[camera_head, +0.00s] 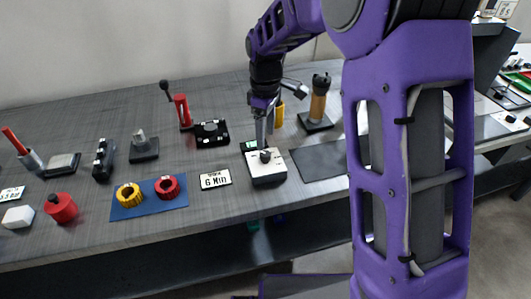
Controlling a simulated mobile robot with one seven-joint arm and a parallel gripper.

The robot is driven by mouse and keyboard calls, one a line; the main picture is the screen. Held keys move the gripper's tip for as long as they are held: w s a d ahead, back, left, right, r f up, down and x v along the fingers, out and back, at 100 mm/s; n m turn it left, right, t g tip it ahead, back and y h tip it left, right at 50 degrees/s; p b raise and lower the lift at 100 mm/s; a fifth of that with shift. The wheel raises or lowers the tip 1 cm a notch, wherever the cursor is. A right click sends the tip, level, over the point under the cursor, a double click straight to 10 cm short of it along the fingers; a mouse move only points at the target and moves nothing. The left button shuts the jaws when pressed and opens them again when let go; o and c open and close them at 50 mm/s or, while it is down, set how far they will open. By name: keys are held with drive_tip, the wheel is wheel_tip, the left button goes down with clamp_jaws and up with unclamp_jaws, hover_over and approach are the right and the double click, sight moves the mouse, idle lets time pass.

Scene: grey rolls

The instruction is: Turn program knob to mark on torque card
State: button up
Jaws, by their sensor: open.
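The program knob (265,156) is a small dark knob on top of a box (268,173) with a white top and dark base. The pointer setting is too small to read. The torque card (215,179) is a white card with a dark border lying left of the box, with a large 6 and letters that look like "Min" or "N·m". My gripper (264,147) points down right at the knob, open, its fingers over or around it. I cannot tell whether they touch the knob.
A blue mat (149,207) holds a yellow ring (129,195) and a red ring (167,187). A black fixture (211,134) and a red-handled tool (182,110) stand behind. A brown cylinder on a stand (317,106) is at the right, near a bare dark mat (318,160).

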sight(265, 153)
wheel_tip(265, 153, down, 7)
drive_tip(key=shift+w+r+b, duration=0.1)
drive_tip(key=shift+b, duration=0.3)
clamp_jaws()
